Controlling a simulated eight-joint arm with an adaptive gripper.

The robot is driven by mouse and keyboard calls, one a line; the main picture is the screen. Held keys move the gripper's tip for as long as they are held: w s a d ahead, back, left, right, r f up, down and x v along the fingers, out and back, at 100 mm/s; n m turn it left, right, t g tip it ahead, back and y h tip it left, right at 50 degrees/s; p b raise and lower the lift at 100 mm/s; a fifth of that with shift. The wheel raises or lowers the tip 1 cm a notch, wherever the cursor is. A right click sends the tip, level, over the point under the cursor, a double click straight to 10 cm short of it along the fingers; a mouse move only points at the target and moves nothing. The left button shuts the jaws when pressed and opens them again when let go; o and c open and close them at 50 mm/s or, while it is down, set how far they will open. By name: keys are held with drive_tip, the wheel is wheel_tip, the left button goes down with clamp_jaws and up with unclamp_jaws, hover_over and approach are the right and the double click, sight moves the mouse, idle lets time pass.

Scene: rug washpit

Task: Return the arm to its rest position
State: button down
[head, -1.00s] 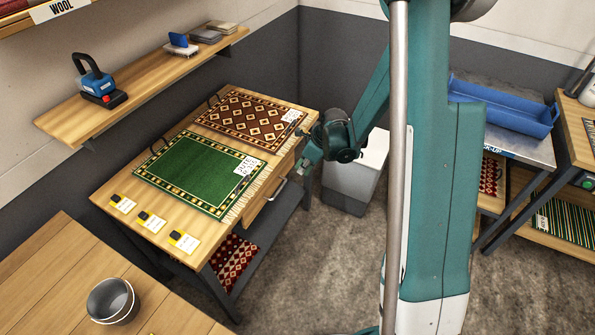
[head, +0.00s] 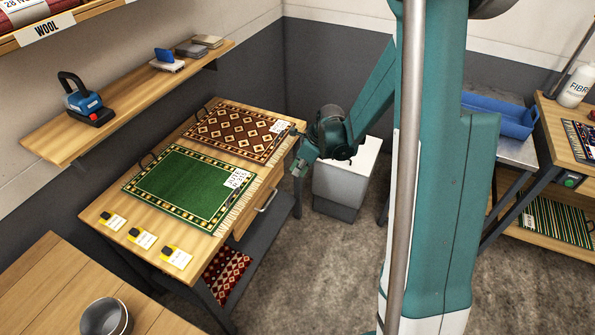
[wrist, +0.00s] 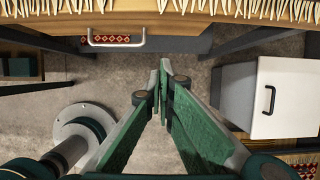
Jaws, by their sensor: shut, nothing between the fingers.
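My gripper (wrist: 160,88) is shut and empty in the wrist view, its fingertips meeting above the bare floor in front of the bench drawer. In the head view my gripper (head: 298,170) hangs small at the end of my teal arm, just off the right edge of the wooden bench (head: 112,198). The fingers are too small there to make out. My upright column covers part of the right side of the head view.
A green rug (head: 185,187) and a brown diamond-patterned rug (head: 236,131) lie on the bench. The drawer handle (wrist: 116,41) is close to my gripper. A white-fronted cabinet (head: 343,182) stands beside the bench. A blue tray (head: 510,117) sits at right. Grey floor between is clear.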

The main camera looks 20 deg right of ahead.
idle(0.3)
drive_tip(key=s+a+r+n+t+h, duration=0.1)
drive_tip(key=s+a+r+n, duration=0.1)
drive_tip(key=s+r+n, duration=0.6)
drive_tip(key=s+a+r+n+t+h, duration=0.15)
drive_tip(key=s+r+n, duration=0.25)
drive_tip(key=r, duration=0.7)
drive_tip(key=s+a+r+n, duration=0.1)
drive_tip(key=s+r+n, duration=0.3)
drive_tip(key=s+n, duration=0.3)
drive_tip(key=s+a+r+n+t, duration=0.1)
drive_tip(key=s+r+n, duration=0.3)
drive_tip(key=s+n, duration=0.4)
drive_tip(key=shift+s+a+r+h, duration=0.25)
drive_tip(key=shift+s+h, duration=0.1)
drive_tip(key=shift+s, duration=1.2)
drive_tip(key=shift+t, duration=0.25)
idle(0.8)
